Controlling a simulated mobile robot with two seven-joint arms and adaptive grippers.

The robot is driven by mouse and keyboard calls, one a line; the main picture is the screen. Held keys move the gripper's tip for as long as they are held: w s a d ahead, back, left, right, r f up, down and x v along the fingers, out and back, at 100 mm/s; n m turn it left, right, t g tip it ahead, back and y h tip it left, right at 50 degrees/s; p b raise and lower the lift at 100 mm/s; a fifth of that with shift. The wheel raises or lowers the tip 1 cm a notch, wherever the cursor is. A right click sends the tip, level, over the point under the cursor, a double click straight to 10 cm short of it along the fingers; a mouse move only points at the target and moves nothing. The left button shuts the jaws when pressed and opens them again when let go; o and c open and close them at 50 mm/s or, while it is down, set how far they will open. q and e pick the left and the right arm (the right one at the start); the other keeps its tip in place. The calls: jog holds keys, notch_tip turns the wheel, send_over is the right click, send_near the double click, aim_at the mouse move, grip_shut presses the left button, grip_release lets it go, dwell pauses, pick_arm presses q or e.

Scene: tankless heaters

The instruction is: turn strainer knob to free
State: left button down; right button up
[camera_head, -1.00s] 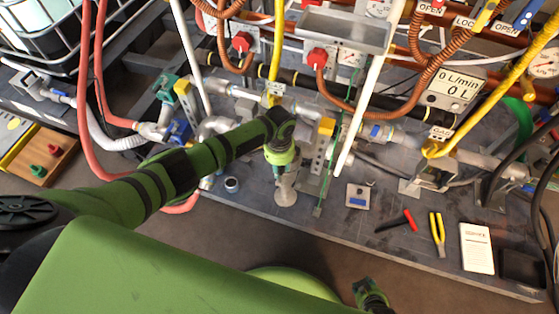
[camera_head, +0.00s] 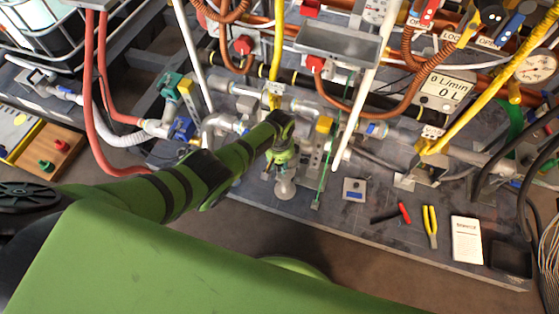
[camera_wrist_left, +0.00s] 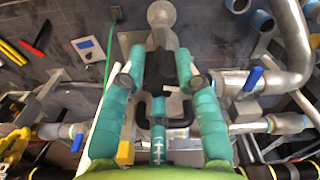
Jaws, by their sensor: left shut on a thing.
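My left gripper (camera_head: 282,158) reaches down over the lower pipe line near the bench's front edge. In the left wrist view its two teal-wrapped fingers (camera_wrist_left: 161,56) stand on either side of a grey part, which I take as the strainer knob (camera_wrist_left: 163,36). The gripper is shut on it, with a round grey end showing beyond the fingertips. In the head view a grey rounded piece (camera_head: 285,188) shows just below the gripper. The fingers hide much of the knob, and its setting cannot be read. My right gripper is not in view.
A blue-handled valve (camera_wrist_left: 253,79) is close beside the fingers. A green cord (camera_head: 323,170) and a white pipe (camera_head: 359,88) stand to the right. A small grey box (camera_head: 354,189), red-handled pliers (camera_head: 404,212) and yellow pliers (camera_head: 430,225) lie on the bench.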

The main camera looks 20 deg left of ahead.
pick_arm(q)
jog(key=shift+s+f+n, duration=0.1)
jog(key=shift+s+n, duration=0.25)
jog(key=shift+n, duration=1.05)
jog(key=shift+f+n+p, duration=0.1)
jog(key=shift+n+p, duration=0.2)
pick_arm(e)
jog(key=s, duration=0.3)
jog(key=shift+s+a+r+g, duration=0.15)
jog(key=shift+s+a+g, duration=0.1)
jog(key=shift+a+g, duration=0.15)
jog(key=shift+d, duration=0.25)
pick_arm(q)
jog(key=c, duration=0.9)
grip_release()
jog(key=shift+w, duration=0.1)
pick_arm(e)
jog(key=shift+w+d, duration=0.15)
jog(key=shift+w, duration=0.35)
pick_arm(q)
jog(key=shift+w+r, duration=0.1)
jog(key=shift+r, duration=0.1)
jog(key=shift+r, duration=0.1)
